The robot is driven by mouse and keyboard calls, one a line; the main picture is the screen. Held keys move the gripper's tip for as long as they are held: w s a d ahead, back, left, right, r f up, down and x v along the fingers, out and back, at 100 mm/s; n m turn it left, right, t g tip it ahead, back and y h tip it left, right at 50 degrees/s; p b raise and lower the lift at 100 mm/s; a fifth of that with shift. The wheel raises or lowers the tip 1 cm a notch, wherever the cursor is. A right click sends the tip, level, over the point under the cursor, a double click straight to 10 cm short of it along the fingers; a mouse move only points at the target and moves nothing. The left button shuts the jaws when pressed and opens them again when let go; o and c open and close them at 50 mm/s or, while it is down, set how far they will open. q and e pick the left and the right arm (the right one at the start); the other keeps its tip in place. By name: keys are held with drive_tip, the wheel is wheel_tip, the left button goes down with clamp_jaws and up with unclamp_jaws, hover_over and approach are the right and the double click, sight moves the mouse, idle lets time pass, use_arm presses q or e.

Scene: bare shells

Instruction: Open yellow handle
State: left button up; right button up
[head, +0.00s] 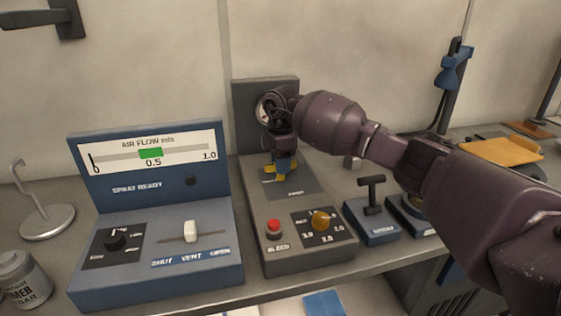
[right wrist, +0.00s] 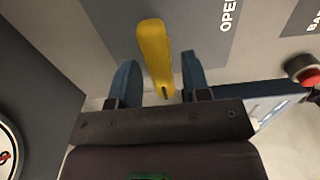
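The yellow handle (right wrist: 155,55) is a flat lever on the grey panel box (head: 300,256), beside a dark patch marked OPEN in the right wrist view. In the head view it is mostly hidden under my right gripper (head: 281,172), with a bit of yellow showing. In the right wrist view the two blue fingertips of my right gripper (right wrist: 158,78) stand on either side of the handle, with a narrow gap at each side. The gripper is open and straddles the handle without visibly gripping it. My left gripper is not in view.
A round gauge (head: 269,106) sits behind the gripper. A red button (head: 274,228) and an orange knob (head: 320,221) lie in front on the same box. A blue air flow console (head: 155,272) stands left. A black T-handle unit (head: 371,211) stands right, near my forearm.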

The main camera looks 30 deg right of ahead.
clamp_jaws()
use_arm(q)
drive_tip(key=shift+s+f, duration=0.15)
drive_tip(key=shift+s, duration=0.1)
